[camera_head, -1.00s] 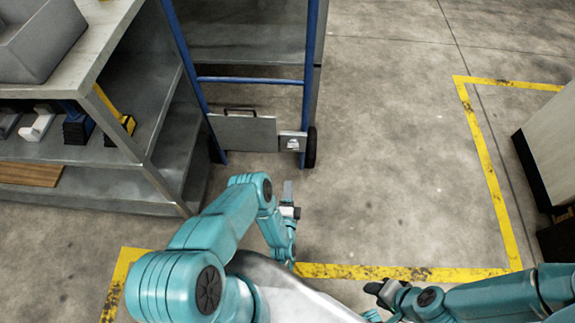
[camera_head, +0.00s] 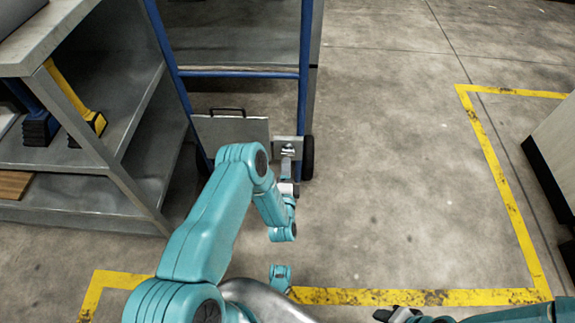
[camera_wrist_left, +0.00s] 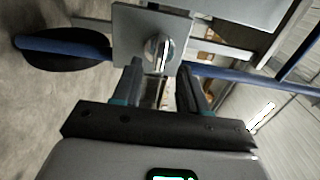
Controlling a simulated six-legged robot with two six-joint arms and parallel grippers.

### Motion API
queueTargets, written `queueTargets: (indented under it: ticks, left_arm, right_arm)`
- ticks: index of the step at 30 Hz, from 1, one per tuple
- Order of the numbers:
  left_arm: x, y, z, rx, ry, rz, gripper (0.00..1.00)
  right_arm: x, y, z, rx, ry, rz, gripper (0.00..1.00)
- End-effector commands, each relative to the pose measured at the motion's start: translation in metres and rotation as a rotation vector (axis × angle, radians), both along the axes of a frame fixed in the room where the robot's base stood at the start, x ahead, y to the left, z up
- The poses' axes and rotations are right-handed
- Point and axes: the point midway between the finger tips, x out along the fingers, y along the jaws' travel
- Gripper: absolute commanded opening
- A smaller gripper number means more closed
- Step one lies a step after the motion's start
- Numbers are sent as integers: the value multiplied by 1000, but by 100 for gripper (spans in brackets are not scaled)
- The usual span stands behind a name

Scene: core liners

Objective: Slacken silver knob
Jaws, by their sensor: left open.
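The silver knob (camera_wrist_left: 158,50) sits on a square grey plate (camera_wrist_left: 126,30) in the left wrist view. It is round with a raised bar grip. In the head view the knob (camera_head: 288,152) shows small on the plate low on the blue-framed trolley, just beyond my left gripper (camera_head: 287,172). In the left wrist view my left gripper (camera_wrist_left: 160,76) is open, its two fingers apart below the knob. The knob lies in line with the gap, and no contact shows. My right gripper (camera_head: 386,316) shows only partly at the bottom edge; its jaws cannot be made out.
The trolley's blue frame (camera_head: 300,100) and black wheel (camera_head: 307,158) stand around the plate. A flat grey panel (camera_head: 232,131) with a handle is left of it. A metal shelf unit (camera_head: 120,150) fills the left. Open concrete floor (camera_head: 400,170) lies to the right.

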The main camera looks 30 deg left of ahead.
Motion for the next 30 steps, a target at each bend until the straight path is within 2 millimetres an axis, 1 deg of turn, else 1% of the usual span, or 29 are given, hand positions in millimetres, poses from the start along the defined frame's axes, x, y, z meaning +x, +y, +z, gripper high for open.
queueTargets:
  ticks: [1, 3, 7, 11, 18, 19, 20, 21, 22, 23, 30]
  left_arm:
    - [10, 6, -2, 1, -4, 1, 43]
    - [20, 11, -2, 1, -3, 0, 43]
    - [34, 19, -1, 0, -1, -1, 43]
    - [39, 22, 0, -1, 1, -2, 43]
    - [40, 22, 0, -1, 2, -1, 43]
    - [39, 22, 0, -1, 2, -1, 36]
    - [39, 22, 0, -1, 1, -1, 26]
    - [39, 22, 0, -1, 1, -1, 13]
    - [39, 22, 0, -1, 1, -1, 4]
    - [39, 22, 0, -1, 1, -1, 0]
    - [39, 22, 0, -7, -3, -1, 0]
  right_arm:
    - [1, -1, -6, 0, -1, -3, 43]
    - [2, -2, -10, -2, -3, -6, 43]
    - [5, -2, -14, -3, -12, -9, 43]
    - [6, -3, -15, -4, -16, -10, 43]
    - [6, -3, -14, -4, -17, -10, 43]
    - [6, -3, -14, -4, -17, -10, 43]
    - [6, -3, -14, -4, -17, -10, 43]
    - [6, -3, -14, -4, -17, -10, 43]
    - [6, -3, -14, -4, -16, -9, 43]
    - [6, -3, -14, -4, -16, -9, 43]
    - [6, -3, -15, -4, -16, -9, 43]
